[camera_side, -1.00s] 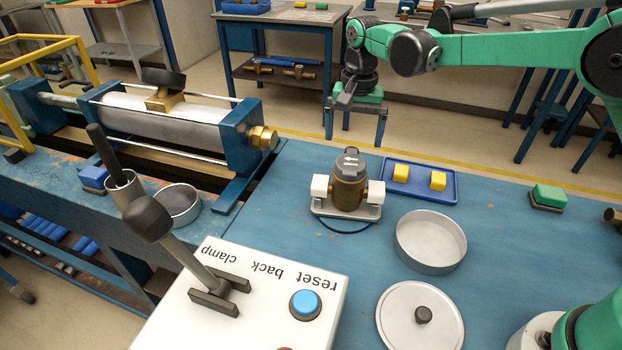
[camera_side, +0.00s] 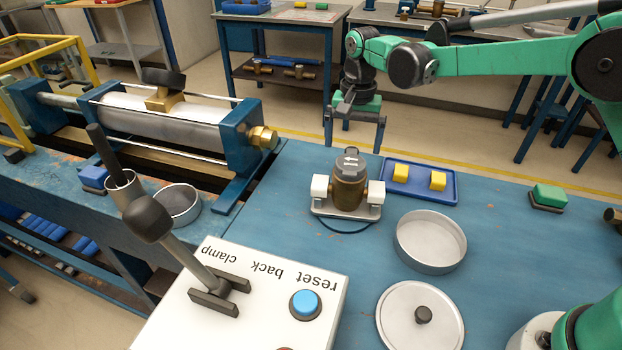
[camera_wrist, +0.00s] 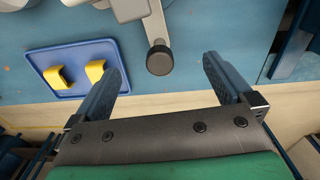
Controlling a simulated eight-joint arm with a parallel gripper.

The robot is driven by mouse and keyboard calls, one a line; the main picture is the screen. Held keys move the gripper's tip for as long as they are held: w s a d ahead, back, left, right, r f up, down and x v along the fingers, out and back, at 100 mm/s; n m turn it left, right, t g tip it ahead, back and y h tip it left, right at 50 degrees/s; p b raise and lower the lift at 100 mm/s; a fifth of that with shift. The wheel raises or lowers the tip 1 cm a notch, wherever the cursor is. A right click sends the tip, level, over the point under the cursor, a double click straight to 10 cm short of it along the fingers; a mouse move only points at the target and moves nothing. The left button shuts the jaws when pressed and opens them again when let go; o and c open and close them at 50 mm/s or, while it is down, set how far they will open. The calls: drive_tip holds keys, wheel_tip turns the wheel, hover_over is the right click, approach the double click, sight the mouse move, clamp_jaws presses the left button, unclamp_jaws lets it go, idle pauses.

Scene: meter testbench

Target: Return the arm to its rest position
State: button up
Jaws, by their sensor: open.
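My green arm reaches in from the right in the side view. My gripper (camera_side: 354,142) hangs above and behind the back edge of the blue bench, apart from everything on it. Its two fingers are spread and empty; they also show wide apart in the wrist view (camera_wrist: 165,85). The brass meter (camera_side: 349,186) with white end caps stands upright on its grey plate, in front of and below my gripper. In the wrist view a dark round knob on a grey part (camera_wrist: 159,58) lies between and beyond the fingers.
A blue tray (camera_side: 449,195) with two yellow blocks is right of the meter. An open round pan (camera_side: 430,265), a lid (camera_side: 395,330) and a green block (camera_side: 549,195) are on the bench. A lever box (camera_side: 260,300) stands in front, a cylinder rig (camera_side: 165,125) at left.

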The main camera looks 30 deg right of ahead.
drive_tip(key=shift+f, duration=0.55)
drive_tip(key=shift+c, duration=1.4)
drive_tip(key=shift+s+d, duration=0.2)
drive_tip(key=shift+d, duration=0.05)
drive_tip(key=shift+s+d, duration=0.2)
drive_tip(key=shift+d, duration=0.05)
drive_tip(key=shift+s+d, duration=0.1)
drive_tip(key=shift+o, duration=1.4)
